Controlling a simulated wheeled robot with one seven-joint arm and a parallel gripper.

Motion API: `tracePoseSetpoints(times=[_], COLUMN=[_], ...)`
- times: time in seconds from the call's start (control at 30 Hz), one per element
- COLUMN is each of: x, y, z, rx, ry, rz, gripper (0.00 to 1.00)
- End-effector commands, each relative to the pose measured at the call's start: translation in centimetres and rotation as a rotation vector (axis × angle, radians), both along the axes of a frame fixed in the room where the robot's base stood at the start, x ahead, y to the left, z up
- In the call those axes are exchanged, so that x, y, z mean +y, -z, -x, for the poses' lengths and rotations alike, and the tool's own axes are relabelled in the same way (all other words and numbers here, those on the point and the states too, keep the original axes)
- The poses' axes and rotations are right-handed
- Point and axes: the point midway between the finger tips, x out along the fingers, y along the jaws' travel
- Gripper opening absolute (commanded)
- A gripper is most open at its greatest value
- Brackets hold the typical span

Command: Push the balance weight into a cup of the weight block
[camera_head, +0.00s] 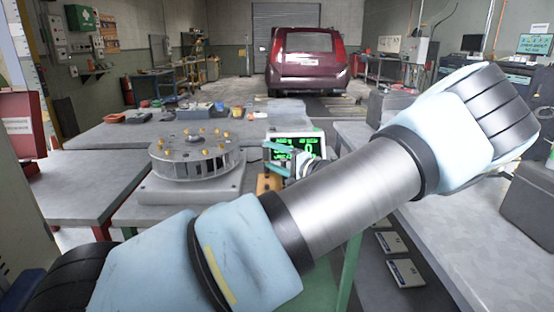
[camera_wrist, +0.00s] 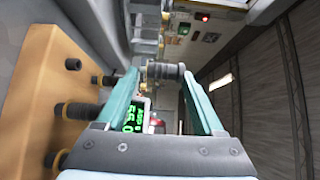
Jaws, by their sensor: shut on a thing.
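In the wrist view, my gripper (camera_wrist: 163,75) has its two teal fingers shut on a dark ribbed cylinder, the balance weight (camera_wrist: 165,71), held crosswise between the tips. The weight block (camera_wrist: 30,85) is a tan block at the left of this view. Several dark round pieces stand out from its face; I cannot tell whether they are cups or seated weights. The held weight looks apart from the block. In the head view, my gripper (camera_head: 284,155) is just above the block (camera_head: 268,184), which is partly hidden behind my arm. The weight is too small to make out there.
A round drum with yellow tips (camera_head: 193,157) stands on a grey base left of the block. A green-lit display (camera_head: 295,144) is directly behind my gripper. A grey bench (camera_head: 480,215) lies to the right, and a red van (camera_head: 306,62) stands at the back.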

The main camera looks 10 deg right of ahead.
Motion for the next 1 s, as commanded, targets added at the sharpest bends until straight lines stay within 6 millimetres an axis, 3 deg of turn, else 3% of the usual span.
tracePoseSetpoints(times=[0.27,0.73,1.0], x=[0.0,0.0,0.0], y=[1.3,5.6,6.5], z=[0.0,0.0,0.0], rx=[0.001,0.001,0.001], ry=[0.000,-0.001,-0.001], rz=[-0.001,0.000,0.001], gripper=[0.12,0.12,0.12])
